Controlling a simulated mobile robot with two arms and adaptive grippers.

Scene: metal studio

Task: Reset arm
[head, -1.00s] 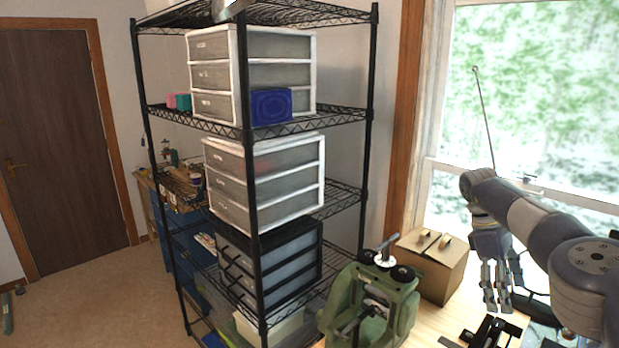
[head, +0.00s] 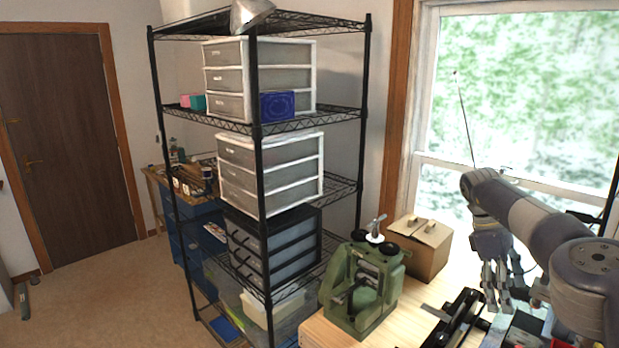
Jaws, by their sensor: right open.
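My right gripper (head: 497,288) hangs at the lower right of the head view, on my grey arm that comes in from the right edge. Its fingers point down and are open, with nothing seen between them. It is above the wooden workbench (head: 390,328), beside a black metal tool (head: 456,318). Whether its fingertips touch anything below cannot be told. My left gripper and arm are not in view.
A green machine (head: 362,287) and a cardboard box (head: 420,247) stand on the bench left of my gripper. A black wire shelf (head: 258,150) with drawer units stands at the centre. A window is behind the arm.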

